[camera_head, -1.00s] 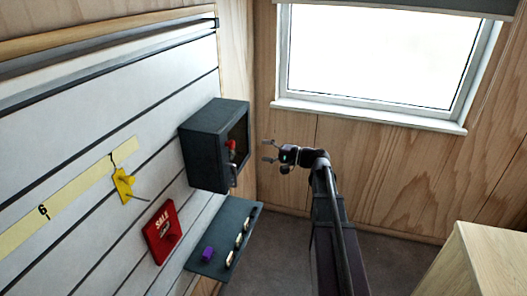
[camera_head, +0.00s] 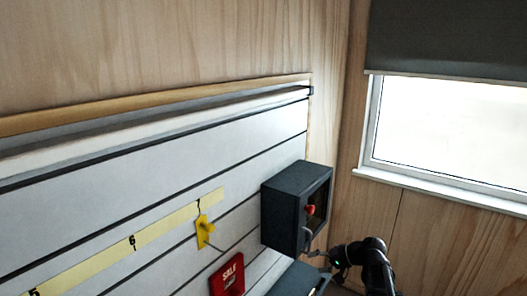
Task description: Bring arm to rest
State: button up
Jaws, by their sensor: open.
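My gripper (camera_head: 317,268) is at the lower right of the head view, at the end of my dark arm. Its fingers are spread apart with nothing seen between them. They appear just below and right of the dark box on the wall; I cannot tell the exact gap in depth. The dark box (camera_head: 283,222) has an open-looking front, with a red item (camera_head: 310,210) at it. The lower part of my arm is cut off by the bottom edge.
A white slatted wall panel (camera_head: 120,200) fills the left. A dark shelf (camera_head: 295,281) shows at the bottom. A window (camera_head: 450,135) is at right.

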jog(key=s+f+n+g+h, duration=0.1)
jog(key=s+f+g+h, duration=0.1)
jog(key=s+f+h, duration=0.2)
jog(key=s+f+n+g+h, duration=0.2)
jog(key=s+f+h, duration=0.2)
jog(key=s, duration=0.6)
jog(key=shift+s+a+n+g+h, duration=0.2)
jog(key=shift+n+g+h, duration=0.1)
jog(key=shift+h, duration=0.8)
jog(key=shift+f, duration=0.1)
